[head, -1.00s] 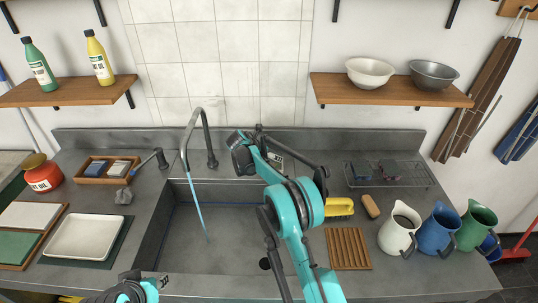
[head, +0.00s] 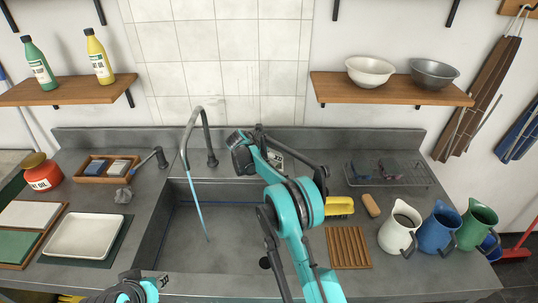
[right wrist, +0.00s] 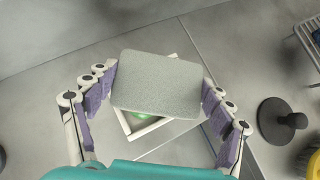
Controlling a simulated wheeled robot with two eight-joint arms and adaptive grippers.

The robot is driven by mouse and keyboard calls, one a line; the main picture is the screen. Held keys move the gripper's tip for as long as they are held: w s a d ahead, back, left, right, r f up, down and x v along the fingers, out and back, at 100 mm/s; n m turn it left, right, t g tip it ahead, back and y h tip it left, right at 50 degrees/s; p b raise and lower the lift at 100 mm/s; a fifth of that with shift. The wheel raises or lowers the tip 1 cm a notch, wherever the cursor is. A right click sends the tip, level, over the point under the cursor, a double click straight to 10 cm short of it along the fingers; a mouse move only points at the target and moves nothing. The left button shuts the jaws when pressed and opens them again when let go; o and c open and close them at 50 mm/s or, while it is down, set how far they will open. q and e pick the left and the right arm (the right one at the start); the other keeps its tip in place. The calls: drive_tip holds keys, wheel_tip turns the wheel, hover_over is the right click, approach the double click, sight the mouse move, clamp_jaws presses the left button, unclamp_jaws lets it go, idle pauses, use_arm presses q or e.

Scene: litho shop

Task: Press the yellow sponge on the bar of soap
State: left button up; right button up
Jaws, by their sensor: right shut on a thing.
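My right gripper (right wrist: 157,105) is shut on a pale grey-green rectangular block with rounded corners (right wrist: 157,84), which looks like a sponge seen from above. No yellow shows on it from here. Directly under it is a white square dish (right wrist: 137,127) with a bit of bright green soap (right wrist: 143,116) showing at the block's lower edge. The block hides most of the soap, and I cannot tell whether they touch. In the head view my right arm reaches over the sink and hides the fingers and block. My left gripper is out of view; only part of my left arm shows.
A wire rack (head: 408,174) stands on the counter at the right. A yellow brush (head: 340,206), a tan block (head: 371,205) and a slatted wooden board (head: 348,248) lie nearer. The tap (head: 206,135) rises left of my right arm. A black round-based object (right wrist: 281,121) stands right of the dish.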

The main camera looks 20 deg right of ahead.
idle(0.4)
drive_tip(key=shift+r+p, duration=2)
drive_tip(key=shift+r, duration=1.5)
